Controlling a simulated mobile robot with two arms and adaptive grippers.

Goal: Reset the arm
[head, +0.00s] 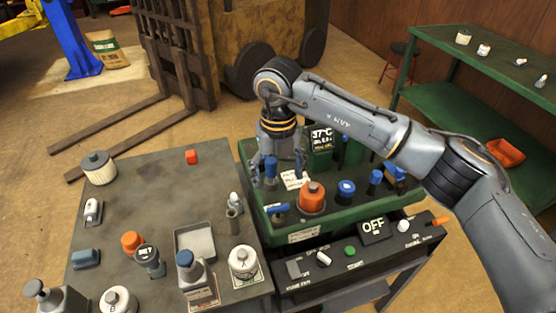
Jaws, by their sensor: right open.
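My right arm reaches in from the right and bends down over a green machine tray (247,180). Its gripper (279,163) points down above the tray's back left part, its fingers spread. A blue-topped piece (271,170) shows close to the fingers; I cannot tell whether they touch it. The tray also holds an orange round cap (312,196), blue knobs (346,188) and a small display (321,138) reading 37°C. In front is a control panel (345,257) with an OFF display (375,230). My left gripper is out of view.
A forklift (180,50) stands behind. Green shelves (470,100) stand at right. Bare floor lies between bench and forklift.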

